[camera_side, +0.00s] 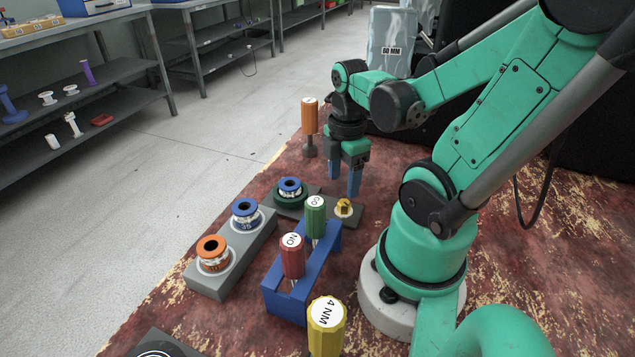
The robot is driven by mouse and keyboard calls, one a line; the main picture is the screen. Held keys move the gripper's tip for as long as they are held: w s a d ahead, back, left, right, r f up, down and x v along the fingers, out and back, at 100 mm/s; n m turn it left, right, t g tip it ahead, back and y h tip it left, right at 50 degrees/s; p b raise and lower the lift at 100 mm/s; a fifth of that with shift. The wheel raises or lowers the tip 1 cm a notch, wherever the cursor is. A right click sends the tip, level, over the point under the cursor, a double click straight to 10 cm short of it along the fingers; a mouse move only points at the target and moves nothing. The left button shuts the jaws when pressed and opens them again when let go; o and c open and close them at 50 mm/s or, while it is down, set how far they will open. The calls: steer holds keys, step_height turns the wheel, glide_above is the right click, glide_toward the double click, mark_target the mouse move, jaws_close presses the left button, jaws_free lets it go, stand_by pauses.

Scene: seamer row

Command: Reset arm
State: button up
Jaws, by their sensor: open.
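My gripper (345,190) shows in the side view, pointing down with its two blue fingers apart and nothing between them. It hangs above the worn red table (385,205), behind the green-handled gauge and near a small dark plate with a brass hex piece (344,208). I cannot tell its exact height above the table. My green arm reaches to it from the right.
A blue stand (290,285) holds a green gauge (316,217) and a red gauge (292,256). A grey block (232,255) carries orange and blue spools. A blue-topped spool (290,188) sits behind. An orange-handled tool (310,117) and a yellow "4 NM" tool (326,325) stand upright.

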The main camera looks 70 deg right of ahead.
steer(key=shift+r, duration=0.25)
steer(key=shift+w+a+r+m, duration=0.1)
steer(key=shift+w+a+m, duration=0.05)
steer(key=shift+w+m, duration=0.2)
steer(key=w+a+r+m+t, duration=0.2)
steer(key=w+a+m, duration=0.1)
steer(key=w+a+r+m+t, duration=0.2)
steer(key=w+a+m, duration=0.1)
steer(key=w+a, duration=0.1)
steer(key=w+a+r+m+t, duration=0.2)
steer(key=w+a+m, duration=0.1)
steer(key=shift+w+a+t, duration=0.3)
steer(key=shift+a+t, duration=0.05)
steer(key=shift+t, duration=0.05)
steer(key=shift+w+a+r+m, duration=0.15)
steer(key=shift+a+r+m, duration=0.1)
steer(key=shift+a+m, duration=0.2)
